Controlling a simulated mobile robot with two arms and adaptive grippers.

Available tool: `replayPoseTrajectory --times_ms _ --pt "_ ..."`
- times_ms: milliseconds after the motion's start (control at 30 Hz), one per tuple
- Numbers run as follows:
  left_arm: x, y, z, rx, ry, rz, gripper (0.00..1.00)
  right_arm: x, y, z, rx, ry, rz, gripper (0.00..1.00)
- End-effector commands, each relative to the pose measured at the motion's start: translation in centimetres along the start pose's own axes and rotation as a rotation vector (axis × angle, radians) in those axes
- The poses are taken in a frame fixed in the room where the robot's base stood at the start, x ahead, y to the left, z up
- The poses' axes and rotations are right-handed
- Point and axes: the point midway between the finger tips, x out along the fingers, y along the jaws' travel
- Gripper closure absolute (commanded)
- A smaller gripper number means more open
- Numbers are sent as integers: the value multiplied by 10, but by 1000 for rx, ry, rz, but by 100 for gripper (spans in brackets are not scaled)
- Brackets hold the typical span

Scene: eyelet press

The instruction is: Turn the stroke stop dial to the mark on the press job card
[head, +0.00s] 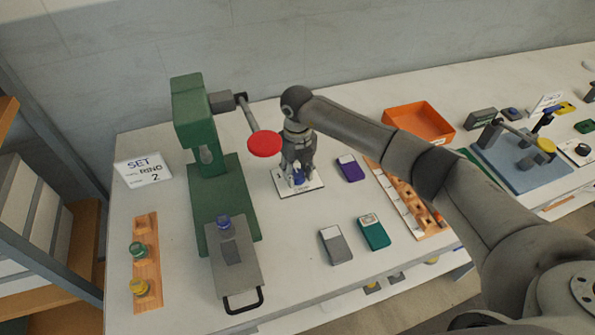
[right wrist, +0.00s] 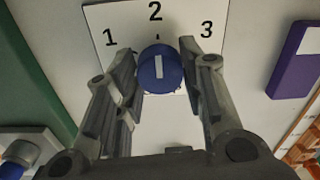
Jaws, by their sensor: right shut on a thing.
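The stroke stop dial (right wrist: 158,70) is a blue knob with a white line, on a white plate (right wrist: 185,12) marked 1, 2 and 3. In the right wrist view its line points up toward the tick under the 2. My right gripper (right wrist: 160,68) has its fingers on both sides of the knob and is shut on it. In the head view the right gripper (head: 299,178) reaches down over the plate, partly hiding the dial. The job card (head: 143,171) stands at the left and reads SET, RING, 2. My left gripper is not in view.
The green press (head: 190,115) with its red-ended lever (head: 264,144) stands just left of my right gripper. Purple (head: 350,168), grey (head: 336,245) and teal (head: 373,232) boxes lie to the right. An orange tray (head: 418,121) is farther back.

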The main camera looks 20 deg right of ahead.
Motion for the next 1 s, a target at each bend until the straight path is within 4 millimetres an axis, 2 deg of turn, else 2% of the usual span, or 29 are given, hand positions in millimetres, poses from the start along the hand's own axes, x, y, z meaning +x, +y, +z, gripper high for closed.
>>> replayPoseTrajectory --times_ms 300,333,500,833,1000 --pt "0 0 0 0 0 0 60 -1 -1 1 1 -2 -1 87" --pt "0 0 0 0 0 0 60 -1 -1 1 1 -2 -1 60" --pt "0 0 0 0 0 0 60 -1 0 0 1 -1 -1 40" --pt "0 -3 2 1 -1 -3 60 -2 0 0 0 -2 0 40" --pt "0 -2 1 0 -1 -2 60 -23 0 2 0 -5 -1 40"
